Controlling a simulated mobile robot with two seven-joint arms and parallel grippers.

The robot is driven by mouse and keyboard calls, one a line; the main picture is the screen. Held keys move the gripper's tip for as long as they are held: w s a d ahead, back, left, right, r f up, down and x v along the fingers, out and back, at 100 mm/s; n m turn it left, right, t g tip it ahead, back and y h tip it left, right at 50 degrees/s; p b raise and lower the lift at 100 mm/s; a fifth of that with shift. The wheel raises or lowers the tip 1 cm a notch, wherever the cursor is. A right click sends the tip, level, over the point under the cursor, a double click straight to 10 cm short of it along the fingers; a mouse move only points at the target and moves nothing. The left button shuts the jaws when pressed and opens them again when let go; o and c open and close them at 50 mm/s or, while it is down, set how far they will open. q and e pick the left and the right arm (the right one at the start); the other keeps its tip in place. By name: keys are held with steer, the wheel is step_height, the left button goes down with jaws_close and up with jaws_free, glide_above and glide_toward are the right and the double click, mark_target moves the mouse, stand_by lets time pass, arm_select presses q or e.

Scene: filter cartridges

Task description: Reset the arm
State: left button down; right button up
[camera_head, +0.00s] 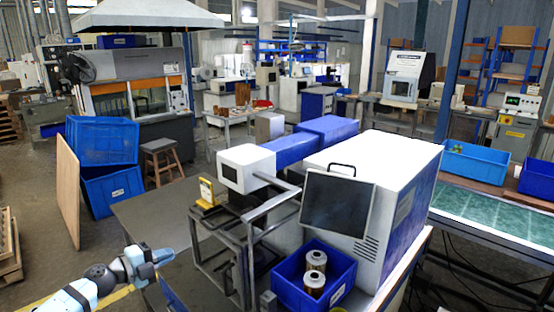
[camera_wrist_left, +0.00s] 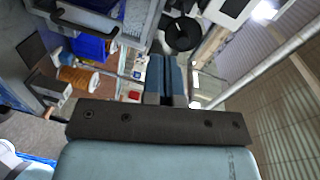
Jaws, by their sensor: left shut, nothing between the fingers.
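My left arm comes in at the lower left of the head view. Its gripper (camera_head: 163,256) is over the floor and the near left edge of the grey table, apart from any object. In the left wrist view the two fingers (camera_wrist_left: 166,80) lie together, shut with nothing between them. My right gripper cannot be made out. Two filter cartridges (camera_head: 315,262) with metal tops stand in a blue bin (camera_head: 343,290) at the bottom centre of the head view.
A white machine (camera_head: 375,155) with a dark screen (camera_head: 338,202) stands behind the bin. A metal frame (camera_head: 213,255) stands on the grey table (camera_head: 150,212), right of my left gripper. Blue crates (camera_head: 103,142) and a wooden board (camera_head: 68,190) are at the left. Floor beside them is open.

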arm_select(q)
steer(key=s+d+f+n+y, duration=0.2)
steer(key=s+d+f+n, duration=0.2)
steer(key=s+f+n, duration=0.3)
steer(key=s+d+f+n+g+y, duration=0.1)
steer(key=s+d+f+n+y, duration=0.2)
steer(key=s, duration=1.4)
steer(key=s+d+f+n+y, duration=0.3)
steer(key=s+d+f+n, duration=0.3)
steer(key=s+f+n, duration=0.5)
steer(key=shift+s+d+f+n, duration=0.35)
steer(key=shift+s+f, duration=0.4)
steer(key=shift+f, duration=0.2)
